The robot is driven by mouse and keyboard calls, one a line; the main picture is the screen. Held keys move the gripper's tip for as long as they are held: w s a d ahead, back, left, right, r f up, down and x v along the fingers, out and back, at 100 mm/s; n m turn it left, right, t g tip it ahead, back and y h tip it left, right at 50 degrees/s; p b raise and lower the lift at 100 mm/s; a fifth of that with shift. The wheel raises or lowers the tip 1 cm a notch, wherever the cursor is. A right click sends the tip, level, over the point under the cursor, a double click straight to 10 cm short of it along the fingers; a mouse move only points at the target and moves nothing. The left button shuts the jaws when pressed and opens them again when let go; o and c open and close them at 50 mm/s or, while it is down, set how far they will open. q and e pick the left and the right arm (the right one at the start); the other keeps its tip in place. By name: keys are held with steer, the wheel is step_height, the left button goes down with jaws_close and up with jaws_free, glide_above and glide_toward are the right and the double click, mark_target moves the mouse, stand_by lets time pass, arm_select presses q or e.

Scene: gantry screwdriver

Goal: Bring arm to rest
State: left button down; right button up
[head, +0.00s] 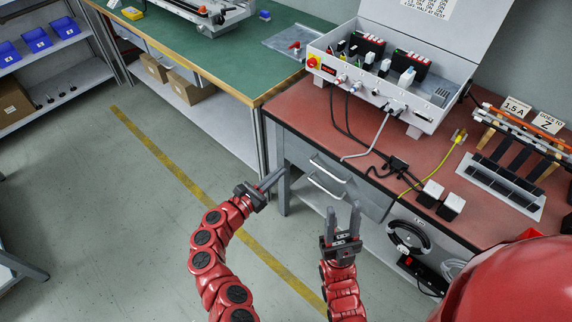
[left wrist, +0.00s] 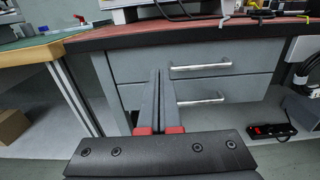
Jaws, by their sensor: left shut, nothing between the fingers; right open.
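My left gripper (head: 272,180) is shut and empty. It hangs in the air in front of the workbenches, near the corner where the green bench and the red bench meet. In the left wrist view its closed fingers (left wrist: 157,90) point at the grey drawers (left wrist: 205,78) under the red bench. My right gripper (head: 342,216) is open and empty, fingers pointing up the picture. It is in front of the drawers, to the right of the left gripper. Neither gripper appears to touch anything.
The red bench (head: 290,105) carries an open grey test box (head: 430,113), cables, a rack and two white-topped blocks. The green bench (head: 215,70) is at the back. A cable coil (head: 408,236) and power strip (head: 420,274) are below the red bench.

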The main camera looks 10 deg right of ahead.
arm_select(q)
steer(key=shift+s+a, duration=0.2)
steer(key=shift+a, duration=0.05)
